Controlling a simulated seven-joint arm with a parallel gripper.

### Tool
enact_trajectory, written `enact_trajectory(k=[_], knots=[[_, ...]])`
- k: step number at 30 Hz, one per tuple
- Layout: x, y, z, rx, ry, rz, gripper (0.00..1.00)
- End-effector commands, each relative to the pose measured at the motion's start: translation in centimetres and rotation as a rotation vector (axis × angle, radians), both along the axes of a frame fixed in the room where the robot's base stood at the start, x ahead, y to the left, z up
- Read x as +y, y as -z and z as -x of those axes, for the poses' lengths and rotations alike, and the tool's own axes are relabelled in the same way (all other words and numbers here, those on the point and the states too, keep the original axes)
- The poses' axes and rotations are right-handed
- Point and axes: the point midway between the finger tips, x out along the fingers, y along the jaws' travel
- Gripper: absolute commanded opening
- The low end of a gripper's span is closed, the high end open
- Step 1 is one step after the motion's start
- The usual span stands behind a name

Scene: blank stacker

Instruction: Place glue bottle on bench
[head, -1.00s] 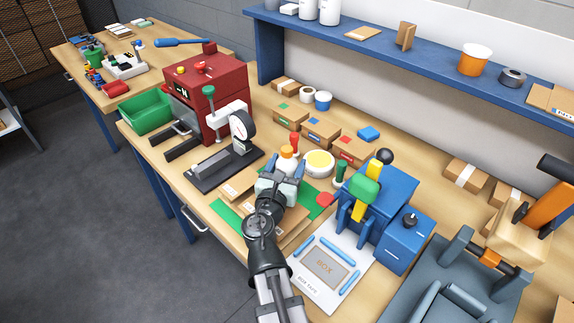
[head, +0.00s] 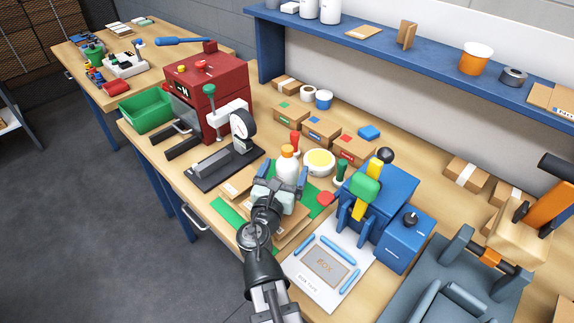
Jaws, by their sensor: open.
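The glue bottle (head: 288,168) is white with an orange cap and stands upright on the wooden bench (head: 445,216), in the middle of the head view. My gripper (head: 284,184) is open, with its blue-tipped fingers on the near side of the bottle. The bottle's lower part is partly hidden behind the gripper. I cannot tell whether the fingers touch it. The bottle's base and what is directly under it are hidden.
The black press stand (head: 222,165) is to the left; the blue machine (head: 380,195) is to the right. Green mats and cardboard lie under my arm.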

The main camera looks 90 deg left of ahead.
Motion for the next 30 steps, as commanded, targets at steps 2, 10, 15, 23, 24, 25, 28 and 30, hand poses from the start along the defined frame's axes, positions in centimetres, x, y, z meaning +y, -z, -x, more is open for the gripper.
enact_trajectory(k=[2,10,15,23,24,25,28,30], knots=[[-1.5,0.0,0.3,0.000,-0.001,0.000,0.92],[-4.5,0.0,1.4,0.000,0.000,0.000,0.80],[-4.6,0.0,1.5,0.000,0.001,0.000,0.64],[-4.6,0.0,1.5,0.000,0.001,0.000,0.59],[-4.6,0.0,1.5,0.000,0.001,0.000,0.59],[-4.6,-0.1,1.5,0.001,0.001,0.000,0.59],[-4.6,-1.2,1.5,0.001,0.002,-0.003,0.59],[-4.6,-2.3,1.5,0.001,0.002,-0.003,0.59]])
